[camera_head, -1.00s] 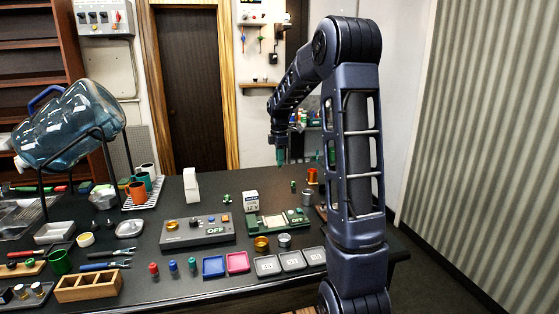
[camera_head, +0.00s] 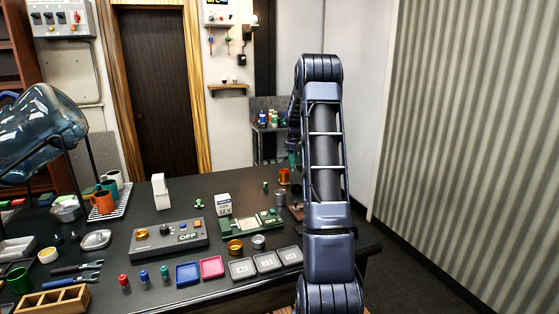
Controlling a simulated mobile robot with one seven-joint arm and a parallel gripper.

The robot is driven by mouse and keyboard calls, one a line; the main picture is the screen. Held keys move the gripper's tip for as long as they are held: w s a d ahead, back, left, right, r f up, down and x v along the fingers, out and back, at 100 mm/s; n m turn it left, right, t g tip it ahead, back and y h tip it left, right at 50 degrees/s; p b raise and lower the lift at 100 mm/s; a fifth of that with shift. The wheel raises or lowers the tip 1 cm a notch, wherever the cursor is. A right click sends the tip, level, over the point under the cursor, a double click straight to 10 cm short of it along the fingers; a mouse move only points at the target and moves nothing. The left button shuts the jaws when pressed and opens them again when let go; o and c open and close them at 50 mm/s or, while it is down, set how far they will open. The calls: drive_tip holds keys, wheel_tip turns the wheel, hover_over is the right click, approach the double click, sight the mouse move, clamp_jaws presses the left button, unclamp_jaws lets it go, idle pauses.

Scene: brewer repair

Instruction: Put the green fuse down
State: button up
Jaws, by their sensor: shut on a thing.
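My gripper (camera_head: 293,159) is a small teal-tipped shape at the far right of the bench, largely behind my own arm. It is shut, and the green fuse in it cannot be made out at this size. The gripper hangs above the bench's back right part, near an orange piece and a grey cylinder. A small green upright piece (camera_head: 265,186) stands on the bench left of it.
A row of small pieces, red (camera_head: 124,281), blue (camera_head: 143,276) and teal (camera_head: 164,271), stands at the front. Beside it lie a blue tray (camera_head: 188,273), a pink tray (camera_head: 212,267) and grey trays (camera_head: 242,269).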

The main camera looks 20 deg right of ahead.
drive_tip(key=shift+m, duration=0.3)
drive_tip(key=shift+w+d+f, duration=0.1)
drive_tip(key=shift+d+f, duration=0.25)
drive_tip(key=shift+f, duration=1.6)
drive_tip(key=shift+d+f, duration=0.35)
drive_tip(key=shift+f, duration=1.6)
drive_tip(key=shift+w+d+f, duration=0.1)
drive_tip(key=shift+d+f, duration=0.25)
drive_tip(key=shift+f, duration=1.6)
drive_tip(key=o, duration=1)
drive_tip(key=shift+o, duration=0.2)
wheel_tip(320, 180, up, 7)
